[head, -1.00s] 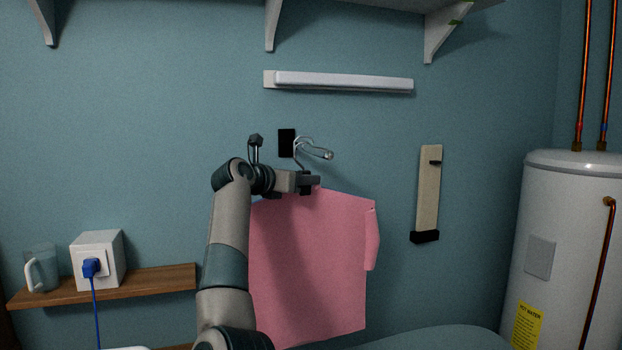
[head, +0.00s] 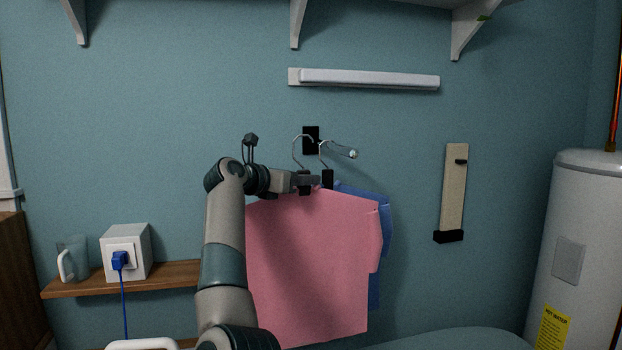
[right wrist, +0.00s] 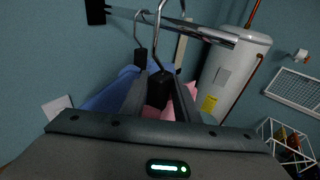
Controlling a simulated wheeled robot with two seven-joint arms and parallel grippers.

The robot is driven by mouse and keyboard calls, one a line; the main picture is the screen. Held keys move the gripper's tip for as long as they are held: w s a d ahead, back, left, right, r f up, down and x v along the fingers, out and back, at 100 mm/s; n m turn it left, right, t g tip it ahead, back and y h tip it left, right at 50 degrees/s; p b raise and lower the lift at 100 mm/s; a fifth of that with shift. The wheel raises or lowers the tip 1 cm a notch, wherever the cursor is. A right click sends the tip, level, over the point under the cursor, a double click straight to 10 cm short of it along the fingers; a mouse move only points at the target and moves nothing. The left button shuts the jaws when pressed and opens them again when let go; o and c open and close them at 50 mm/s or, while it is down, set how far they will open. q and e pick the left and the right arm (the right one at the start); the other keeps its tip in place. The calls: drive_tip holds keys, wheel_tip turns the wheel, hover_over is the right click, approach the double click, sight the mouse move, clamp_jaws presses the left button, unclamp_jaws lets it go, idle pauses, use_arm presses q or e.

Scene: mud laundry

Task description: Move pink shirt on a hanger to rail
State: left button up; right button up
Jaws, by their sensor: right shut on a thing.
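The pink shirt (head: 310,265) hangs upright from a hanger with a wire hook (head: 294,152) and a black block. My right gripper (head: 309,181) is shut on that block, which also shows between its fingers in the right wrist view (right wrist: 160,88). The rail (head: 340,150) is a short rod standing out from a black wall plate. The pink shirt's hook is just left of the rail in the head view; I cannot tell whether it touches it. In the right wrist view the rail (right wrist: 205,33) passes behind this hook. My left gripper is not in view.
A blue shirt (head: 385,230) hangs on the rail by its own hanger (head: 328,178), close behind the pink one and partly hidden. A white bar (head: 365,79) is above. A wooden board (head: 455,190) and a water heater (head: 575,250) stand to the right.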

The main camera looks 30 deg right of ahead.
sight(293, 219)
drive_tip(key=shift+w+a+r+p, duration=0.1)
drive_tip(key=shift+w+a+p, duration=0.05)
drive_tip(key=shift+a, duration=0.6)
drive_tip(key=shift+w+a+p, duration=0.15)
drive_tip(key=shift+a, duration=0.55)
wheel_tip(293, 219, down, 8)
drive_tip(key=b, duration=0.7)
drive_tip(key=shift+r+b, duration=0.1)
drive_tip(key=shift+b, duration=0.25)
drive_tip(key=shift+r, duration=0.1)
